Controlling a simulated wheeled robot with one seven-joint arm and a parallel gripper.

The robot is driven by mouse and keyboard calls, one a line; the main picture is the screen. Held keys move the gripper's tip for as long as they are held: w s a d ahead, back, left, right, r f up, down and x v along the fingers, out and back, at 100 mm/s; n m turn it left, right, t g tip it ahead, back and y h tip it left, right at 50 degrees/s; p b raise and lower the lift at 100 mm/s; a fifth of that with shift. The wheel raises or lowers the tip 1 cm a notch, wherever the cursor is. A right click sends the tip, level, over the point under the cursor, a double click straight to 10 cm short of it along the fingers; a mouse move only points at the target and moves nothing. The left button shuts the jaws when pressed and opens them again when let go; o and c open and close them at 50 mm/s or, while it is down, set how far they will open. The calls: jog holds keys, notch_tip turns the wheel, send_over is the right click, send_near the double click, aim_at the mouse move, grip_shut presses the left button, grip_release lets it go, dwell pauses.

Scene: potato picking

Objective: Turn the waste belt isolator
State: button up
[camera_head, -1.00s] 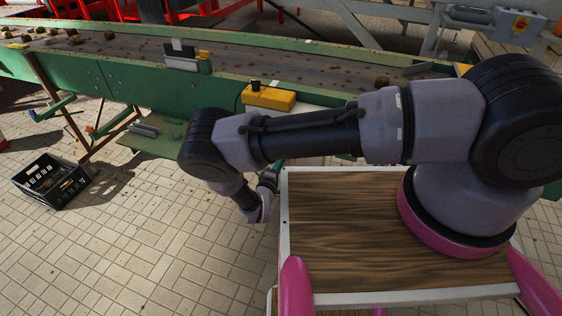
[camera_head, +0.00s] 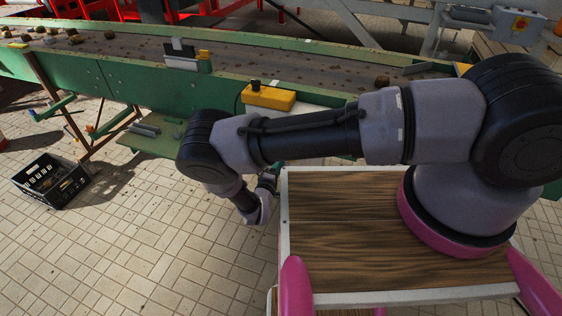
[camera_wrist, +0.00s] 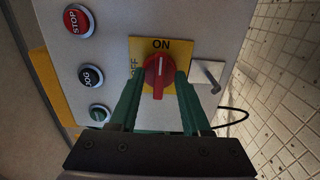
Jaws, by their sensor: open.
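The isolator's red rotary knob (camera_wrist: 157,70) sits on a yellow plate (camera_wrist: 139,48) on a grey panel (camera_wrist: 112,20). The plate reads ON at the top and OFF at the left in the wrist view. The knob's white mark points up toward ON. My gripper (camera_wrist: 159,86) is open, with one green finger on each side of the knob. I cannot tell whether either finger touches it. In the head view my gripper (camera_head: 267,181) is mostly hidden behind my arm, and the knob does not show there.
A red STOP button (camera_wrist: 78,20), a black JOG button (camera_wrist: 90,75) and a green button (camera_wrist: 99,113) lie left of the knob. A metal latch (camera_wrist: 208,76) is close on the right. The conveyor (camera_head: 120,88) carries potatoes; a black crate (camera_head: 50,181) stands on the floor.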

jog(key=v, duration=1)
jog(key=w+d+r+m+g, duration=0.2)
jog(key=d+r+m+g, duration=0.25)
jog(key=r, duration=0.85)
jog(key=w+d+r+m+g+h, duration=0.1)
jog(key=w+d+r+m+g, duration=0.35)
jog(key=r, duration=0.75)
jog(key=w+d+r+m+g, duration=0.1)
jog(key=d+r+m+g, duration=0.5)
jog(key=r, duration=0.7)
jog(key=s+d+r+m+t+y, duration=0.1)
jog(key=s+d+r+y, duration=0.3)
jog(key=r, duration=0.9)
jog(key=s+d+r+m+t+y, duration=0.2)
jog(key=s+d+r+t+y, duration=0.2)
jog(key=s+d+r, duration=0.5)
jog(key=s+r+y, duration=0.1)
jog(key=s+r, duration=0.2)
jog(key=shift+s+r, duration=0.25)
jog(key=shift+r, duration=0.15)
